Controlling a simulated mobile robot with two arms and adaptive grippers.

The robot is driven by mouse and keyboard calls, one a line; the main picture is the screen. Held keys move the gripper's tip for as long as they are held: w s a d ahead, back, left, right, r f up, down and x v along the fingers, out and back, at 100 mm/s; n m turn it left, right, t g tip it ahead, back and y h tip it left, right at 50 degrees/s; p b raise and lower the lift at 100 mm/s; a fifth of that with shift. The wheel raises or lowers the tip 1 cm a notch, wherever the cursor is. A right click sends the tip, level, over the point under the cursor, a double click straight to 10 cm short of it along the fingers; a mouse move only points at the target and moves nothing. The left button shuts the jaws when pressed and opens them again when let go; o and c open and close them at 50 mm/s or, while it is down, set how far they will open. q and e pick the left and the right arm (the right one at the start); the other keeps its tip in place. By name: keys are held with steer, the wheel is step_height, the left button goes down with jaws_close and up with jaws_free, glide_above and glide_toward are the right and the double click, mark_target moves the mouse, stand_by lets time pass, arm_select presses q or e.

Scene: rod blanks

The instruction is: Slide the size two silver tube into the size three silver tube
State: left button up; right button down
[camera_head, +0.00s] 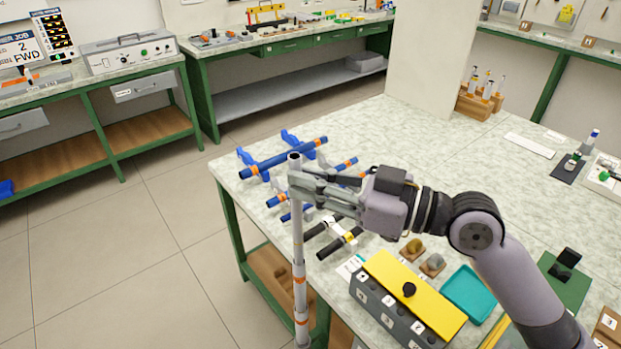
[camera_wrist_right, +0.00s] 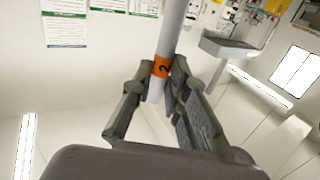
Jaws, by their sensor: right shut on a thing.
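My right gripper (camera_head: 303,183) is shut on a silver tube (camera_head: 297,225) near its upper end and holds it upright beyond the table's left edge. In the right wrist view the tube (camera_wrist_right: 172,30) has an orange band (camera_wrist_right: 161,67) marked 2 between the fingers (camera_wrist_right: 158,95). In the head view its dark open end shows just above the fingers. The silver column runs down to the bottom of the picture, with orange bands on its lower part (camera_head: 301,300). I cannot tell whether that lower part is a separate size three tube. My left gripper is not in view.
Blue rods (camera_head: 270,162) with orange bands rest on blue stands by the table's left corner. A black rod (camera_head: 340,243), a grey box with a yellow top (camera_head: 415,292) and a teal tray (camera_head: 469,294) lie nearer. The floor left of the tube is clear.

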steer(key=shift+f+b, duration=2.7)
steer(key=shift+f, duration=0.3)
steer(key=c, duration=1.5)
jaws_free()
steer(key=v, duration=1.2)
